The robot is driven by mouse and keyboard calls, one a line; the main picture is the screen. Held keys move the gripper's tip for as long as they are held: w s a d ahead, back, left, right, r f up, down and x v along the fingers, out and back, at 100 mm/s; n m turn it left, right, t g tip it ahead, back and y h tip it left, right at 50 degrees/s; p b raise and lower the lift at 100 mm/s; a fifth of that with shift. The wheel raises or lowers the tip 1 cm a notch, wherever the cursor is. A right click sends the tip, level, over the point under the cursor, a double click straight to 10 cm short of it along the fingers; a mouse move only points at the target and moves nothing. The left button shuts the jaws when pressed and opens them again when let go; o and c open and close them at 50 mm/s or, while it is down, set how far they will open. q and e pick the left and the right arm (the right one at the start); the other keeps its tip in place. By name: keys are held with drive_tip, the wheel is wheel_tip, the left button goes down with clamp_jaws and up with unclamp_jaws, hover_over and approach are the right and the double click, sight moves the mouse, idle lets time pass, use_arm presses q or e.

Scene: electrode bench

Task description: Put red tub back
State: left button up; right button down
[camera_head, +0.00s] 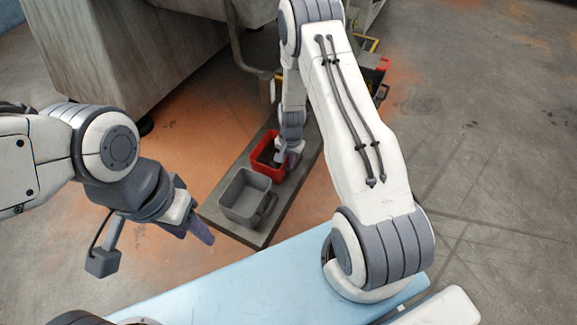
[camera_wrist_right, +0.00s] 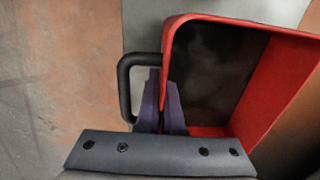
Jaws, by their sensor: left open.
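The red tub (camera_head: 257,163) is a small open box with a dark inside. In the head view it appears at the grey bench, just behind a grey tub (camera_head: 243,196); I cannot tell whether it rests on the bench or is slightly raised. My right gripper (camera_head: 290,155) is at the tub's right side. In the right wrist view, its purple fingers (camera_wrist_right: 165,105) straddle the red tub's wall (camera_wrist_right: 268,95), one inside and one between the wall and the black handle (camera_wrist_right: 126,88), closed on the wall. My left gripper (camera_head: 200,228) is open and empty, left of the bench's near end.
The narrow grey bench (camera_head: 245,233) stands on an orange-stained floor. A light blue surface (camera_head: 230,287) lies nearest me. More red and yellow-edged containers (camera_head: 375,66) show at the back, partly hidden by my right arm. A large grey machine (camera_head: 130,50) stands at the back left.

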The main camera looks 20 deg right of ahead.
drive_tip(key=shift+r, duration=0.1)
drive_tip(key=c, duration=1.1)
unclamp_jaws()
drive_tip(key=shift+o, duration=0.2)
